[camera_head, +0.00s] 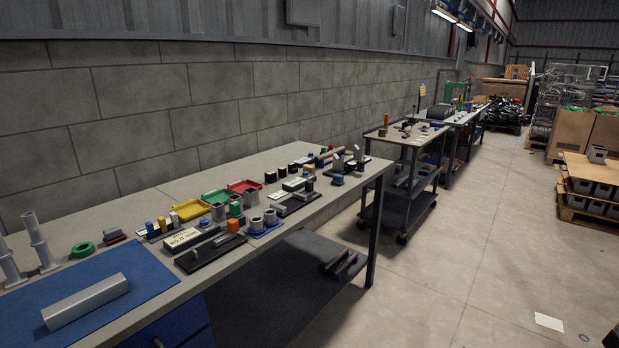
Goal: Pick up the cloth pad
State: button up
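I cannot make out the cloth pad for certain. A flat, pale square piece (548,321) lies on the concrete floor at the lower right, and I cannot tell whether it is cloth or paper. A long workbench (190,190) along the wall holds many small parts, and none of them is clearly a cloth pad. My gripper is not in view.
A blue mat (140,290) with a grey metal bar (86,301) lies on the bench. Yellow (189,210) and red (243,187) trays stand behind small parts. A wheeled cart (400,190) stands beyond. Stacked boxes (590,190) are at right. Open floor (480,250) lies between.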

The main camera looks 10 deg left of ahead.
aim_at(338, 179)
jog(key=u, duration=0.5)
jog(key=i, duration=2.1)
jog(key=u, duration=0.6)
jog(key=i, duration=0.4)
jog(key=z, duration=0.6)
